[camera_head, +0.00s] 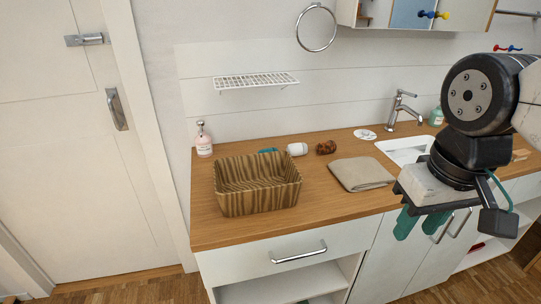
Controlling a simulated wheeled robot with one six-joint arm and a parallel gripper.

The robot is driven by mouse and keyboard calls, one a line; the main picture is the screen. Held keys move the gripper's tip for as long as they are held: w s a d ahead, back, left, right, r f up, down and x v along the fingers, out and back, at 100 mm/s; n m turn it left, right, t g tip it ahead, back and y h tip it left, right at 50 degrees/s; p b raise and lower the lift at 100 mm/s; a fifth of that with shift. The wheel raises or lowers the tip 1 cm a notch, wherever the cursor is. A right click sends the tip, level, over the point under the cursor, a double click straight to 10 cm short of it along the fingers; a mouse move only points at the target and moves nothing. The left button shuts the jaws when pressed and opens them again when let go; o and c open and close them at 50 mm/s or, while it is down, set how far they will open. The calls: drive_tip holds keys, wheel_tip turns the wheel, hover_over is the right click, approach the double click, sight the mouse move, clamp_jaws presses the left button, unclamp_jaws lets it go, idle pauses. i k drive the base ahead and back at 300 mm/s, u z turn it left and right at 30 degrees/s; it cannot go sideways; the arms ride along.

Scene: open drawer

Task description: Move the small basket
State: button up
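The small basket (258,196) is brown with dark stripes and has a rectangular, open top. It stands upright on the left part of the wooden counter (310,222), near the front edge. Its inside looks empty. My gripper (417,231) hangs at the right with its green fingers pointing down, in front of the counter's front edge. The fingers are apart with nothing between them. It is well to the right of the basket and does not touch it.
A folded beige cloth (361,174) lies right of the basket. A pink soap bottle (204,142), a white cup (297,149) and a brown object (326,147) stand behind. A sink (404,152) with a faucet (399,108) is at the back right. A closed drawer (290,252) is below.

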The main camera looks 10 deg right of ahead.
sight(246, 185)
drive_tip(key=u, duration=0.25)
drive_tip(key=i, duration=0.65)
drive_tip(key=z, duration=0.85)
drive_tip(key=k, duration=0.65)
drive_tip(key=u, duration=1.25)
drive_tip(key=i, duration=0.5)
drive_tip(key=u, duration=0.1)
